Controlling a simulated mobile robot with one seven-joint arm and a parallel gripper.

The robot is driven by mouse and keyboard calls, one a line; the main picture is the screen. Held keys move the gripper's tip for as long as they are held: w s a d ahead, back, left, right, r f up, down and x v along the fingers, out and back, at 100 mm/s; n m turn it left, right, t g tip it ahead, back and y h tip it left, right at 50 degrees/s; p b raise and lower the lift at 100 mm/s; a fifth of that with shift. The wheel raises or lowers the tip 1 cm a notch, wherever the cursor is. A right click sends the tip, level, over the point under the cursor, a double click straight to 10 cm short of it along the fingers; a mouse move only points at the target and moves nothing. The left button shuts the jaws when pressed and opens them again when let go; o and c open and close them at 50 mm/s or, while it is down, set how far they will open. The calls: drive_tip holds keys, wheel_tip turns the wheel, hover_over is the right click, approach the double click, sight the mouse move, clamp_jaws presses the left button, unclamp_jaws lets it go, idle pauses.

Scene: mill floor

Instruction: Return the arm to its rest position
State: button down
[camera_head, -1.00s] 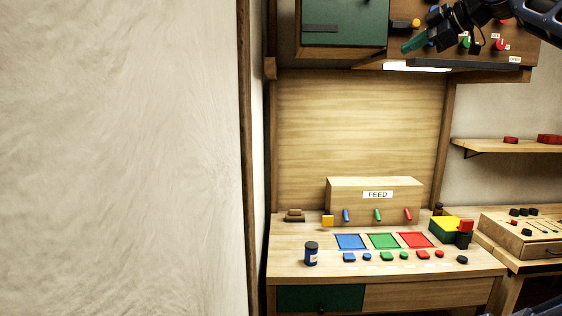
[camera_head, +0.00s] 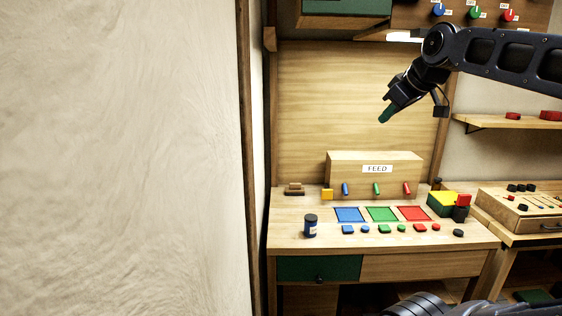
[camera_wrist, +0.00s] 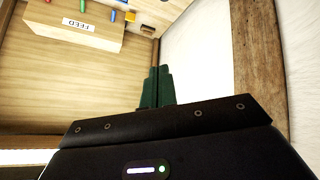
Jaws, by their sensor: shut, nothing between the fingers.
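My gripper (camera_head: 384,116) hangs in the air in front of the wooden back panel (camera_head: 330,100), above and behind the desk's colored squares in the picture. Its green fingers point down and to the left, and they are shut with nothing between them. In the wrist view the fingers (camera_wrist: 157,86) show close together, with the wooden panel and a pale wall beyond. My arm reaches in from the right edge of the head view.
A FEED box (camera_head: 375,175) with three colored levers stands on the desk (camera_head: 290,235). A cabinet with knobs (camera_head: 475,14) hangs above. A shelf (camera_head: 500,122) is at right.

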drive_tip(key=s+f+m+g+h, duration=0.1)
drive_tip(key=f+m, duration=0.3)
drive_tip(key=f, duration=0.7)
drive_tip(key=s+d+f+m+g+h, duration=0.1)
drive_tip(key=s+f+m, duration=0.3)
drive_tip(key=f, duration=0.6)
drive_tip(key=shift+s+d+f+g+h, duration=0.25)
drive_tip(key=shift+f+g+h, duration=0.15)
drive_tip(key=shift+g+h, duration=0.25)
drive_tip(key=shift+a, duration=0.1)
